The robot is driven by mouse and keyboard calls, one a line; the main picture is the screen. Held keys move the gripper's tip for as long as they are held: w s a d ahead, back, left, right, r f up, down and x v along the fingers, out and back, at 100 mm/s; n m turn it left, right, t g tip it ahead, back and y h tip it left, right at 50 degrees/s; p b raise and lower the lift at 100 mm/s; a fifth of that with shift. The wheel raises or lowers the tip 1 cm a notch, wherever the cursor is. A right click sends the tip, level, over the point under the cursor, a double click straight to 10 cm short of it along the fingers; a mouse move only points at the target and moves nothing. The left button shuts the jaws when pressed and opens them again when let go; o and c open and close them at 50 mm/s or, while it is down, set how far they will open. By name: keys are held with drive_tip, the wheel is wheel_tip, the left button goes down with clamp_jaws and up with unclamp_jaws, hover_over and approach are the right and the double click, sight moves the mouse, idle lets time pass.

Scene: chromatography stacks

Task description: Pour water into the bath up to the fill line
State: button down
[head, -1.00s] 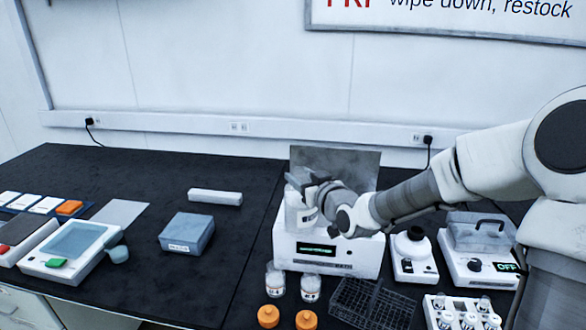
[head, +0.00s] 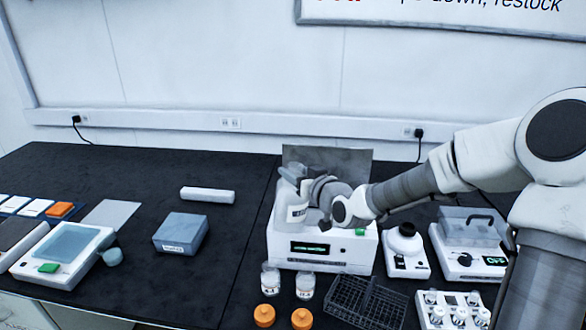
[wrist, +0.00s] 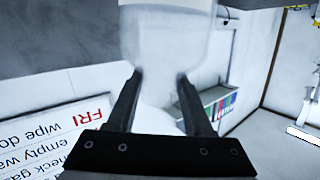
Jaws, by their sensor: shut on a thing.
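The bath (head: 318,258) is a white box with a small green display on its front and a grey panel (head: 330,165) standing up behind it. My gripper (head: 308,190) is shut on a translucent bottle (head: 297,213) with a white label, held over the left part of the bath. The bottle looks tilted slightly. In the wrist view, the pale bottle (wrist: 165,45) sits between the two dark fingers (wrist: 158,95). The bath's inside, its water level and the fill line are hidden from view. No stream of water can be made out.
Two small jars (head: 271,279) and two orange caps (head: 264,315) stand in front of the bath, beside a dark wire rack (head: 367,301). Small devices (head: 406,250) stand to its right. A blue-grey box (head: 181,233) lies left, with clear bench between.

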drive_tip(key=shift+w+d+r+m+p, duration=0.15)
drive_tip(key=shift+w+d+m+p, duration=0.25)
drive_tip(key=shift+p, duration=0.5)
drive_tip(key=shift+w+d+r+m+p, duration=0.15)
drive_tip(key=shift+d+m+p, duration=0.2)
drive_tip(key=shift+m+p, duration=0.4)
drive_tip(key=shift+d+g+p, duration=0.15)
drive_tip(key=shift+g+p, duration=0.15)
drive_tip(key=shift+p, duration=0.05)
drive_tip(key=shift+f, duration=0.2)
drive_tip(key=shift+w+d+r, duration=0.1)
drive_tip(key=shift+w+d+m+p, duration=0.25)
drive_tip(key=shift+m+p, duration=0.1)
drive_tip(key=shift+p, duration=0.2)
drive_tip(key=shift+f+y, duration=0.2)
drive_tip(key=shift+y, duration=0.2)
